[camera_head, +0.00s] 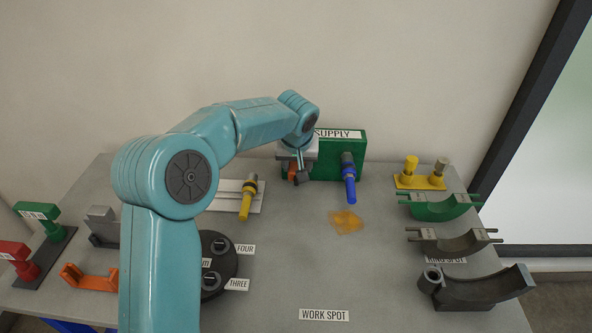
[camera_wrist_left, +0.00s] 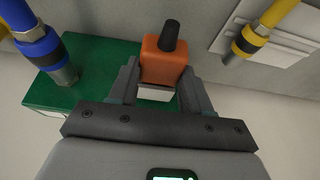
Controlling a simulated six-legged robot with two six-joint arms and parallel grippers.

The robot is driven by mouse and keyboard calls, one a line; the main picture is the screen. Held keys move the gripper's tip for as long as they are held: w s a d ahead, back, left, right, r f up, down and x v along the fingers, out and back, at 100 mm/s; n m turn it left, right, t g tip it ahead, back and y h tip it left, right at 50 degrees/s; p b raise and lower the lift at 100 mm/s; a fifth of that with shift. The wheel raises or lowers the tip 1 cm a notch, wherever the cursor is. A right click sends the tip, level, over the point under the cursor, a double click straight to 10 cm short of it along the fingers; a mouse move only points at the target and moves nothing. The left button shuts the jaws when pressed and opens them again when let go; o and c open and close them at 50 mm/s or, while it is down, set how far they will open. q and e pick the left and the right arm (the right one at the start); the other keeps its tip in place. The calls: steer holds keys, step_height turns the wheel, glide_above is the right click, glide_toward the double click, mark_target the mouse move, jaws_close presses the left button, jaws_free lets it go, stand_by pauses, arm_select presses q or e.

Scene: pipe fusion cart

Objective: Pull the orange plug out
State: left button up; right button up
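The orange plug (camera_wrist_left: 165,62) with a black stem shows at the upper middle of the left wrist view. My left gripper (camera_wrist_left: 160,78) has one finger against each side of it and looks shut on it. A white piece shows just below the plug, between the fingers. In the head view my left gripper (camera_head: 300,172) is at the left end of the green supply box (camera_head: 325,168), and only a little of the plug shows beside it. How far the plug sits in the box is hidden. My right gripper is not in view.
A yellow connector (camera_head: 248,198) on a pale plate (camera_head: 225,190) is to the left. An orange patch (camera_head: 346,221) lies in front. The table's middle near the WORK SPOT label (camera_head: 324,315) is clear.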

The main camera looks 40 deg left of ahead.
mark_target(297, 185)
arm_select(q)
jaws_close()
steer(key=shift+s+d+f+b, duration=0.15)
steer(key=shift+s+f+b, duration=0.05)
steer(key=shift+b, duration=0.2)
steer(key=shift+s+d+r+b, duration=0.15)
steer(key=shift+s+d+b, duration=0.2)
steer(key=shift+s, duration=0.15)
steer(key=shift+s+d+b, duration=0.15)
steer(key=shift+s+b, duration=0.15)
steer(key=shift+b, duration=0.2)
steer(key=shift+s+d+b, duration=0.5)
steer(key=shift+s+b, duration=0.15)
steer(key=shift+s, duration=0.15)
steer(key=shift+s+d+b, duration=0.45)
steer(key=shift+s+b, duration=0.2)
steer(key=shift+s, duration=0.1)
